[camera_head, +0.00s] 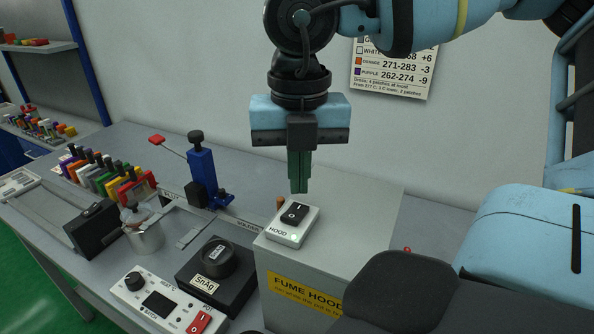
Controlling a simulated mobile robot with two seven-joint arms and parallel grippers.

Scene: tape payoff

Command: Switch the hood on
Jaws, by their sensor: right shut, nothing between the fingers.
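The hood switch is a black rocker (295,212) on a white box labelled HOOD (285,237). The box sits on top of the grey fume hood housing (350,210), which has a yellow FUME HOOD label on its front. My right gripper (299,190) points straight down, its green fingers together and empty. The fingertips appear just above the far end of the rocker, and I cannot tell whether they touch it. The rocker's exact tilt is too small to read. My left gripper is not in view.
Left of the housing stand a black SnAg pot (216,263), a white control box with a red switch (166,303), a metal cup (145,234) and a blue stand (203,178). A row of coloured blocks (105,177) lies further left. A chart (392,69) hangs on the wall behind.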

